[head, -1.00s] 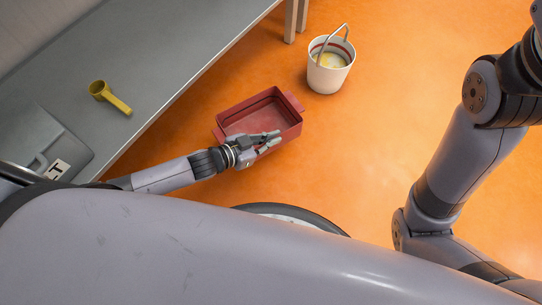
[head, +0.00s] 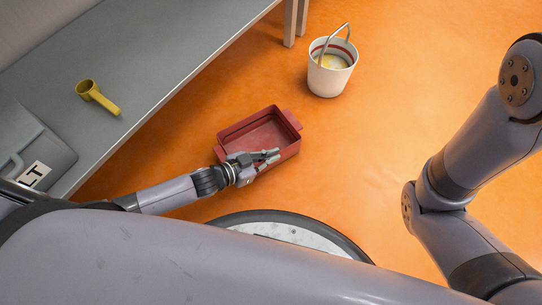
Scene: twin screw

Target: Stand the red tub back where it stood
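The red tub (head: 232,136) is an open rectangular box with small end handles, near the middle of the head view. It looks upright and empty, beside the grey bench. My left gripper (head: 274,157) is at the tub's near long wall, with its fingers closed about the rim. Part of that wall is hidden behind the fingers. I cannot tell whether the tub touches the floor or hangs just above it. My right arm shows at the right, but its gripper is out of view.
A white bucket (head: 328,81) with a raised handle and yellowish contents stands on the orange floor (head: 400,110) behind the tub. The grey bench (head: 150,60) runs along the left, bearing a yellow scoop (head: 98,96) and a grey case (head: 30,140). Floor right of the tub is clear.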

